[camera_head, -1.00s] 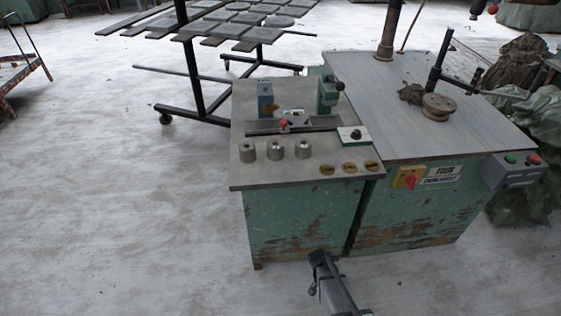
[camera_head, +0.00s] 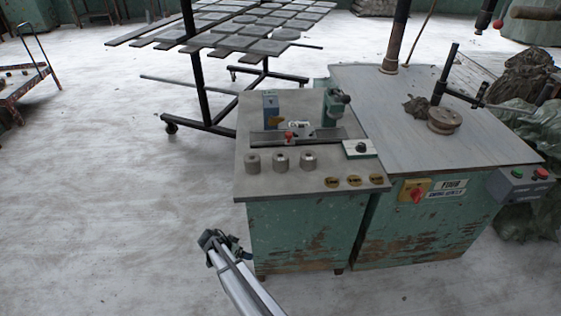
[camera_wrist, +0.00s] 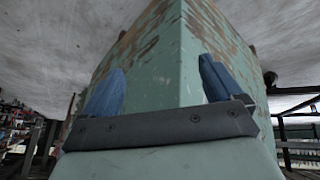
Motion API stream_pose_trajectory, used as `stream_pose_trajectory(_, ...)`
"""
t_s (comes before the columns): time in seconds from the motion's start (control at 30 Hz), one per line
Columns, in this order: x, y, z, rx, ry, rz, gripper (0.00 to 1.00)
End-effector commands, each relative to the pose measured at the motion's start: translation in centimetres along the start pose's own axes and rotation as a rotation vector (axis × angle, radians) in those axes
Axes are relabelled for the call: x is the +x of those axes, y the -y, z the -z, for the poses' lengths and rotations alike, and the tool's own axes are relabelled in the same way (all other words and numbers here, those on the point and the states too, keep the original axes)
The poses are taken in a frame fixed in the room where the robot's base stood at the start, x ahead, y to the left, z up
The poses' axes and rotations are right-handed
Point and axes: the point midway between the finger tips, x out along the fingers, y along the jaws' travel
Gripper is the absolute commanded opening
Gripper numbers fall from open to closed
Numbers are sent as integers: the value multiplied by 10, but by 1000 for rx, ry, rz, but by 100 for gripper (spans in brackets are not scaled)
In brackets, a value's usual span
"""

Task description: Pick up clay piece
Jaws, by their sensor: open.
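The clay piece (camera_head: 418,106) looks like a small dark, rough lump on the larger grey tabletop (camera_head: 395,135), just left of a round wooden disc. My gripper (camera_head: 207,238) is low in front of the bench, left of its front corner and well apart from the clay. In the wrist view its two blue fingers (camera_wrist: 160,75) are spread apart with nothing between them. They face the corner of a worn green cabinet (camera_wrist: 225,40). The clay does not show in the wrist view.
The smaller bench top (camera_head: 215,190) holds three metal cylinders (camera_head: 281,160), three brass discs (camera_head: 354,181) and a clamp fixture. A post (camera_head: 395,40) and a black handle (camera_head: 445,75) rise near the clay. A tile rack (camera_head: 240,45) stands behind.

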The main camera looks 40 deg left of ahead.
Motion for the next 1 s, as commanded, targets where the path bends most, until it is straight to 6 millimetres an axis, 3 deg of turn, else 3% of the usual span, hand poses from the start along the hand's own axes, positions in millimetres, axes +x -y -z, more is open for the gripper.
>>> stream_pose_trajectory(0.1,-25,31,8,56,37,45,93)
stream_pose_trajectory(0.37,-78,76,52,220,210,147,93)
stream_pose_trajectory(0.57,-135,106,120,385,417,266,93)
stream_pose_trajectory(0.73,-193,123,189,514,592,389,93)
stream_pose_trajectory(0.87,-240,128,244,600,713,482,93)
stream_pose_trajectory(1.0,-282,119,297,679,814,553,93)
